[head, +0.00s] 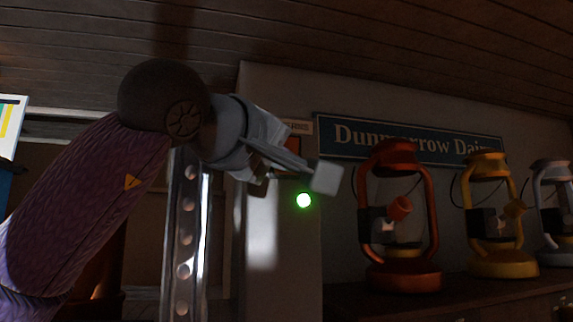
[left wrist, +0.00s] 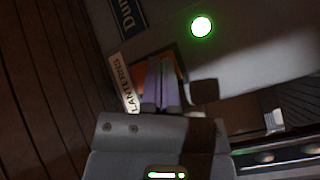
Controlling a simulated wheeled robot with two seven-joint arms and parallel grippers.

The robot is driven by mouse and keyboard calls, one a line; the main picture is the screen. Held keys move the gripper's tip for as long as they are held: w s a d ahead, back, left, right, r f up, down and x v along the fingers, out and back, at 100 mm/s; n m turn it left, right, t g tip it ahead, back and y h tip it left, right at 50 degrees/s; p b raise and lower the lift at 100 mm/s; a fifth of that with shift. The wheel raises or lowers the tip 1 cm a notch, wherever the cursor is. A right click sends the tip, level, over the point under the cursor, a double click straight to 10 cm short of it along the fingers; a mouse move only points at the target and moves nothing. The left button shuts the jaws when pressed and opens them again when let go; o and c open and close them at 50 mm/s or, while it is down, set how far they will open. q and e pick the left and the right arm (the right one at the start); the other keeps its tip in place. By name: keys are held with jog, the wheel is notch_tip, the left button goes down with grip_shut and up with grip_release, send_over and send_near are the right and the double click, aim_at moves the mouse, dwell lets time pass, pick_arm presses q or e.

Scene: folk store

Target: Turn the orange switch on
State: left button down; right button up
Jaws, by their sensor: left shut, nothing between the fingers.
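The orange switch (head: 300,141) is on a pale wall panel and is mostly hidden behind my left gripper (head: 322,177) in the head view. In the left wrist view the orange of the switch (left wrist: 143,78) shows around the shut fingers (left wrist: 163,68), which lie in front of it. My left gripper is shut with nothing in it. I cannot tell whether the fingers touch the switch. A label reading "LANTERNS" (left wrist: 125,85) is beside it. A round green light (head: 304,200) glows below it. My right gripper is not in view.
Red (head: 400,275), yellow (head: 488,262) and grey (head: 556,250) lanterns stand on a wooden shelf (head: 480,295) to the right. A blue "Dunmorrow" sign (head: 420,142) hangs above them. A perforated metal post (head: 184,240) stands left of the panel.

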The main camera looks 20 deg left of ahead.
pick_arm(q)
jog(key=shift+s, duration=0.1)
jog(key=shift+s+d+r, duration=0.1)
jog(key=shift+s+d, duration=0.35)
jog(key=shift+s, duration=0.1)
jog(key=shift+s, duration=0.1)
jog(key=s+d, duration=0.2)
jog(key=s, duration=0.2)
jog(key=shift+d+r+b, duration=0.3)
jog(key=shift+d, duration=0.1)
dwell(0.4)
